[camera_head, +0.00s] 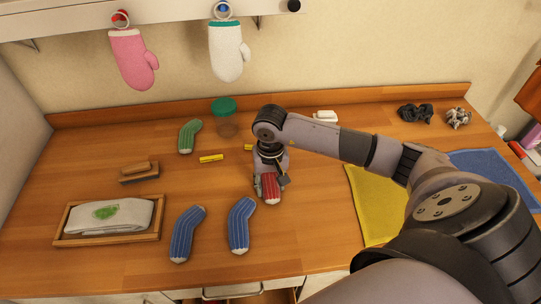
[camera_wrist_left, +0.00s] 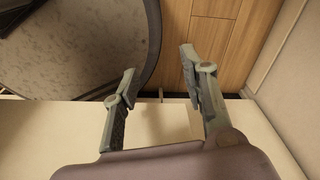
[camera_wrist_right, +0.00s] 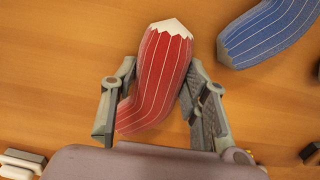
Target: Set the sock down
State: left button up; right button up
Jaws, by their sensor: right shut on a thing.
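The red sock (camera_head: 271,188) with white stripes and a white edge is in my right gripper (camera_head: 270,183), over the middle of the wooden counter. In the right wrist view the red sock (camera_wrist_right: 160,75) lies between both fingers of my right gripper (camera_wrist_right: 160,92), which is shut on it. I cannot tell whether the sock touches the counter. My left gripper (camera_wrist_left: 158,85) shows only in the left wrist view. Its fingers are apart with nothing between them.
Two blue socks (camera_head: 241,224) (camera_head: 187,233) lie left of the red one, and a green sock (camera_head: 189,136) lies farther back. A wooden tray (camera_head: 110,239) holds a folded cloth. A yellow cloth (camera_head: 373,205) lies right. A green-lidded jar (camera_head: 224,107) stands behind.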

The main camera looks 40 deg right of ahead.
jog(key=shift+f, duration=0.2)
jog(key=o, duration=1)
jog(key=shift+r, duration=0.15)
